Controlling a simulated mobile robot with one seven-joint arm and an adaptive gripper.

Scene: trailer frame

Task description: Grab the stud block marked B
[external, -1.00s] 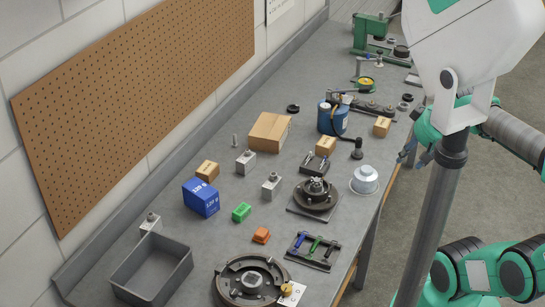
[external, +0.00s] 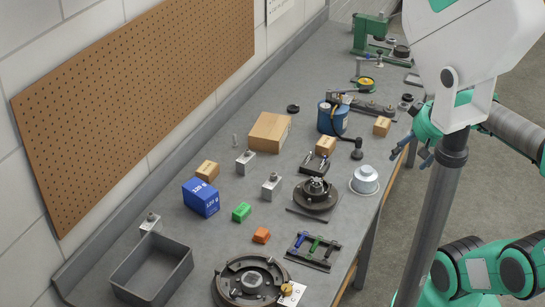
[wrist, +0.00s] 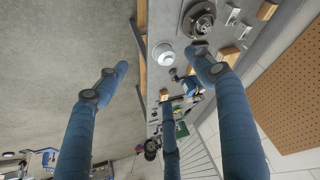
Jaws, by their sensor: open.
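Three grey metal stud blocks stand on the bench: one (external: 246,163) beside the large cardboard box, one (external: 272,188) nearer the middle, and one (external: 150,223) behind the grey tray, partly hidden by it. No letter is readable on any, so I cannot tell which is B. My gripper (external: 424,148) is open and empty, off the bench's right edge and well away from the blocks. In the wrist view its blue fingers (wrist: 160,78) are spread, with the floor and bench edge beyond. Small pale blocks at the top of that view are too small to identify.
Around the blocks are a blue box (external: 201,198), a green block (external: 241,212), an orange block (external: 261,235), a dark hub (external: 316,194) and a white bowl (external: 364,180). The grey tray (external: 150,272) is at the near left. A pegboard wall (external: 140,95) runs behind.

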